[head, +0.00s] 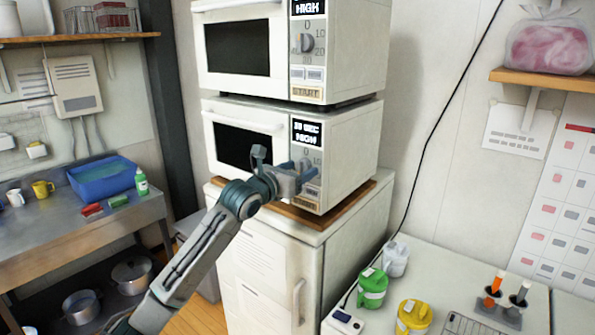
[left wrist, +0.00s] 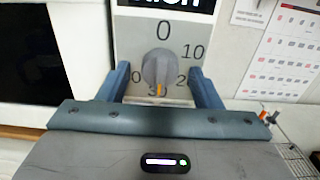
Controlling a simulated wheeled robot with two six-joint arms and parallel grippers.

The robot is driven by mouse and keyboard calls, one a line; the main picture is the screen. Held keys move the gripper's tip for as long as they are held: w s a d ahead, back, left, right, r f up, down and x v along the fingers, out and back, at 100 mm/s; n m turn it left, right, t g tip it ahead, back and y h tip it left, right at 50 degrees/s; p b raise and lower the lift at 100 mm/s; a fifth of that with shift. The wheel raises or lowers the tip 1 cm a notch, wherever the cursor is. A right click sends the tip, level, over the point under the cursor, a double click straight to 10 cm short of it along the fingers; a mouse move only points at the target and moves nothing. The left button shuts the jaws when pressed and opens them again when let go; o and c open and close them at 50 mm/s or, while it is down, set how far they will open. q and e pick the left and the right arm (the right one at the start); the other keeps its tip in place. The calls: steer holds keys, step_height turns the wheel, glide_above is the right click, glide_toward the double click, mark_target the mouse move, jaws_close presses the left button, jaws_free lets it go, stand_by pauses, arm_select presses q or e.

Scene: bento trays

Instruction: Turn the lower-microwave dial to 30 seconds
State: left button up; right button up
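The lower microwave (head: 350,150) is white and sits under a second microwave. Its display (head: 306,134) appears to read "30 SEC HIGH". In the left wrist view its grey dial (left wrist: 159,68) has an orange mark pointing down at the 30, which the dial partly covers; 0 is at the top. My left gripper (head: 296,176) is in front of the control panel and hides most of the dial in the head view. In the left wrist view its fingers (left wrist: 162,86) are open, one on each side of the dial, with gaps visible. My right gripper is not in view.
The upper microwave (head: 345,45) stands directly above, its display reading "HIGH". A wooden board (head: 290,213) lies under the lower microwave, on a white fridge (head: 262,265). A counter with green and yellow containers (head: 372,288) is at the right; a steel bench (head: 60,235) is at the left.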

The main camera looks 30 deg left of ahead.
arm_select(q)
steer(key=shift+s+b, duration=0.3)
steer(key=s+b, duration=0.7)
steer(key=s, duration=0.3)
steer(key=shift+a, duration=0.4)
steer(key=shift+s, duration=0.1)
stand_by(0.4)
